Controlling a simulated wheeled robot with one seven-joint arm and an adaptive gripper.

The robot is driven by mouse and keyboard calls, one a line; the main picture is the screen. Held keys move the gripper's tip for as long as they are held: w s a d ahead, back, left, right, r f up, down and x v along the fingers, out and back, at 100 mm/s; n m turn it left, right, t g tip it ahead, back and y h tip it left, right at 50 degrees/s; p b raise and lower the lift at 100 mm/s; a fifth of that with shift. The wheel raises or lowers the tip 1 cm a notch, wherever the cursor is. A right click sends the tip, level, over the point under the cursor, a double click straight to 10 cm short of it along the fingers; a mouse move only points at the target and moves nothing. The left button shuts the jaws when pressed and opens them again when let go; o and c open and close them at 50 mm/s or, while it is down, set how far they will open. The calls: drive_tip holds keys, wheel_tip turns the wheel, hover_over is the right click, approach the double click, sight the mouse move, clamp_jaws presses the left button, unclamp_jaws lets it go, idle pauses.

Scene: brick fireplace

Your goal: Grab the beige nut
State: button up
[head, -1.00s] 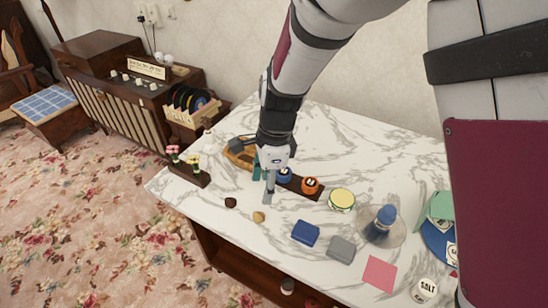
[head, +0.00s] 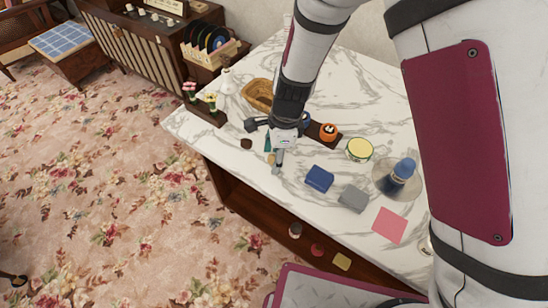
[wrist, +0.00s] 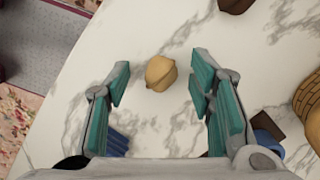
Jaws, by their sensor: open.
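The beige nut (wrist: 160,73) is small and rounded and lies on the white marble table (head: 232,133). In the wrist view it sits near the fingertips of my gripper (wrist: 158,92), between the lines of the two teal-padded fingers, with clear gaps on both sides. My gripper is open and empty and points down over the table. In the head view my gripper (head: 274,157) is beside the nut (head: 271,160), which is partly hidden by the fingers.
A dark brown nut (head: 246,143) lies to the left, and a blue block (head: 319,178) and grey block (head: 353,198) to the right. The table's front edge is close.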

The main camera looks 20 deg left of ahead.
drive_tip(key=c, duration=0.8)
drive_tip(key=shift+r, duration=0.1)
drive_tip(key=shift+c, duration=0.3)
